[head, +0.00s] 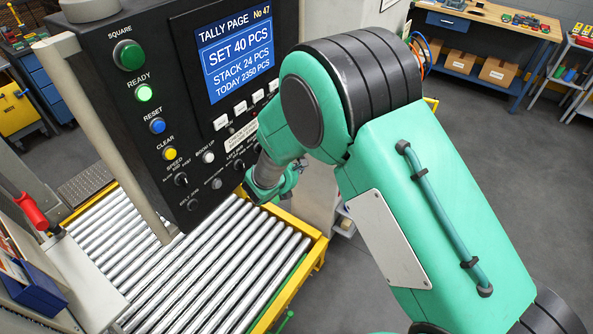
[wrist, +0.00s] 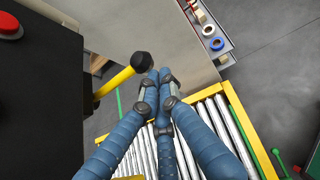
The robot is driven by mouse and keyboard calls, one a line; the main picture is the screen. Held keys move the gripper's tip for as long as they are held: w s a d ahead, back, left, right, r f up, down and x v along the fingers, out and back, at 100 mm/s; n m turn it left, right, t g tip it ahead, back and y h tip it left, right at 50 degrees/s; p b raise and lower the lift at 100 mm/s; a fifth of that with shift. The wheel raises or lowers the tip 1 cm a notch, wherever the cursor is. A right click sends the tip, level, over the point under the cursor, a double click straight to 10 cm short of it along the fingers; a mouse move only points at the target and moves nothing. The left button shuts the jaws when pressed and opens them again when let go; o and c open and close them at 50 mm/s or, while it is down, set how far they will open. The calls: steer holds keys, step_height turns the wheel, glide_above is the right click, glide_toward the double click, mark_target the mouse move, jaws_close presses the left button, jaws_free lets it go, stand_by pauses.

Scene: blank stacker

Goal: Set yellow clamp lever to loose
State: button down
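The yellow clamp lever (wrist: 114,83) shows in the wrist view as a yellow rod with a black ball knob (wrist: 141,65). It sticks out to the right from the side of a dark box. My gripper (wrist: 158,77) has blue fingers that come together at their tips, with nothing seen between them. The tips are just to the right of and below the knob; I cannot tell whether they touch it. In the head view my wrist is beside the control panel's right edge, and the fingers and the yellow lever are hidden.
The black control panel (head: 152,128) with buttons and a lit screen (head: 235,50) stands at the left. A roller conveyor (head: 215,268) with a yellow frame lies below. A red-handled lever (head: 32,212) is at the far left. Tape rolls (wrist: 208,30) sit on a shelf. Open floor is at right.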

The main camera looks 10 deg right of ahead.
steer(key=shift+w+d, duration=0.15)
steer(key=shift+d, duration=0.15)
steer(key=w+d+b, duration=0.3)
steer(key=w, duration=0.3)
steer(key=w+d+n+y+b, duration=0.1)
steer(key=w+d+b, duration=0.2)
steer(key=w, duration=0.4)
steer(key=shift+d+n+t, duration=0.3)
steer(key=shift+d+t, duration=0.1)
steer(key=shift+d, duration=0.4)
steer(key=shift+w, duration=0.15)
steer(key=shift+f+b, duration=0.1)
steer(key=shift+b, duration=0.2)
steer(key=s+d+r, duration=0.4)
steer(key=s+d, duration=0.1)
steer(key=s, duration=0.6)
steer(key=shift+r+b, duration=0.15)
steer(key=shift+b, duration=0.15)
stand_by(0.3)
